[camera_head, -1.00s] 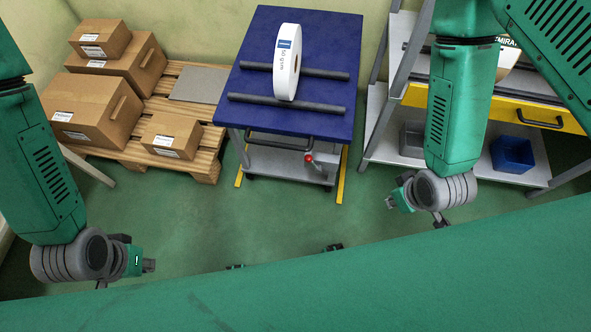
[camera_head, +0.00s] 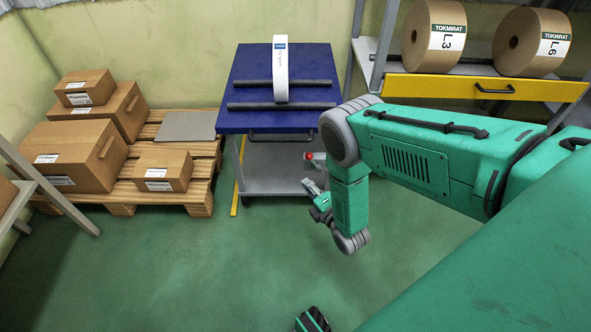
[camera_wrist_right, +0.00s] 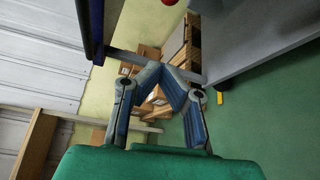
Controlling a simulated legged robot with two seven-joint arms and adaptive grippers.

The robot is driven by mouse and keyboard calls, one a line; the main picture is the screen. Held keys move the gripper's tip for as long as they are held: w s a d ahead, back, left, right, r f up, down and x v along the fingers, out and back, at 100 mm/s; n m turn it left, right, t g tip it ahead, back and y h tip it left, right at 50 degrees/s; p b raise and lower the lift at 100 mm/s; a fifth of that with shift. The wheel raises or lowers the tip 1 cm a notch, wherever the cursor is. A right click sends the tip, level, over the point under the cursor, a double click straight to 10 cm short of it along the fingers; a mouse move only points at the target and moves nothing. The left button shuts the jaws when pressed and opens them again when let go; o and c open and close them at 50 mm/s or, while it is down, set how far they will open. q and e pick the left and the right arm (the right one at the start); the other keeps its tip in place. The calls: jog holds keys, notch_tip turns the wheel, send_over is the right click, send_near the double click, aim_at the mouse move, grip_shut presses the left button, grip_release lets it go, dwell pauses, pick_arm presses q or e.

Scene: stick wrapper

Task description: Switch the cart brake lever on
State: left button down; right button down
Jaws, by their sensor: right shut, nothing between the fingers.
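The cart (camera_head: 230,122) has a blue top and a grey lower shelf. Its brake lever (camera_head: 316,156) shows a red knob at the front right, below the blue top. Part of the red knob also shows at the top edge of the right wrist view (camera_wrist_right: 169,2). My right gripper (camera_head: 309,184) is shut and empty, just below and in front of the knob, apart from it. In the right wrist view its fingertips (camera_wrist_right: 165,68) meet. The lever's shaft is mostly hidden, so its position cannot be told. My left gripper is not in view.
A white roll (camera_head: 280,75) stands on the cart between two dark bars. A pallet (camera_head: 200,190) with several boxes stands to the left. A shelf with a yellow drawer (camera_head: 430,86) and two brown rolls is at the right. The green floor in front is clear.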

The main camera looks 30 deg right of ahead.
aim_at(313, 162)
jog(key=shift+a, duration=0.15)
jog(key=shift+w, duration=0.2)
jog(key=w+d+b, duration=0.4)
jog(key=w+b, duration=0.1)
jog(key=w, duration=0.3)
jog(key=shift+w+d, duration=0.15)
jog(key=shift+f, duration=0.1)
